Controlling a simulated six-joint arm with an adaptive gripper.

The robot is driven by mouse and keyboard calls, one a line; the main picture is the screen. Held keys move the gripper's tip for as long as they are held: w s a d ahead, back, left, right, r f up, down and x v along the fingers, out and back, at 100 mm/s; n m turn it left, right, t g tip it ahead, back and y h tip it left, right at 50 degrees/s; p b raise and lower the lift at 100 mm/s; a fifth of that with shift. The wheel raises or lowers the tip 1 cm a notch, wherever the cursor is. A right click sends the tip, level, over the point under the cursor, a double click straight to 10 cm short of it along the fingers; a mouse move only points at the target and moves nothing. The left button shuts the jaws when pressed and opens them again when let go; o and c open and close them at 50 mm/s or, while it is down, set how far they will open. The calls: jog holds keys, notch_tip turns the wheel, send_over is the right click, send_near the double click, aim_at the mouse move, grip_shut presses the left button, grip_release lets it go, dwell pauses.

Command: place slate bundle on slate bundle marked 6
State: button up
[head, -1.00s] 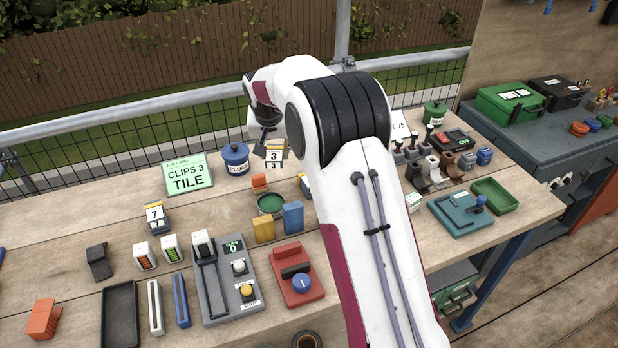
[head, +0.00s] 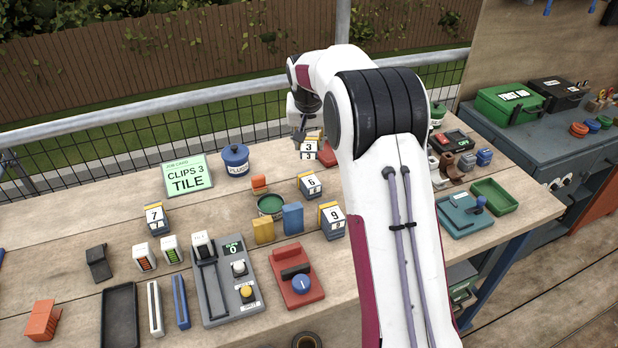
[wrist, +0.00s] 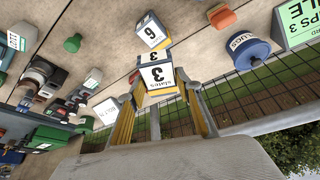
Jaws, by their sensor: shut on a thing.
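My gripper (head: 303,133) is shut on the slate bundle marked 3 (head: 309,148), which has a white label and a yellow band. In the wrist view the same bundle (wrist: 158,76) sits between my gripper's fingers (wrist: 160,97). The slate bundle marked 6 (head: 311,184) stands on the bench, nearer the head camera than the held bundle. How high the held bundle is above the bench is hard to tell.
Bundles marked 9 (head: 331,220) and 7 (head: 155,218) stand on the bench (head: 90,225). A green round tin (head: 271,206) and a blue block (head: 293,217) are left of bundle 6. A blue pot (head: 235,160) and a job card (head: 187,175) stand farther back.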

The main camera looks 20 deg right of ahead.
aim_at(309, 154)
jog(key=shift+f, duration=2.5)
jog(key=shift+f, duration=2.5)
jog(key=shift+f, duration=0.1)
jog(key=o, duration=1.2)
jog(key=v, duration=1.1)
jog(key=shift+s+a+r, duration=0.1)
jog(key=shift+s+r, duration=0.2)
jog(key=shift+r, duration=0.25)
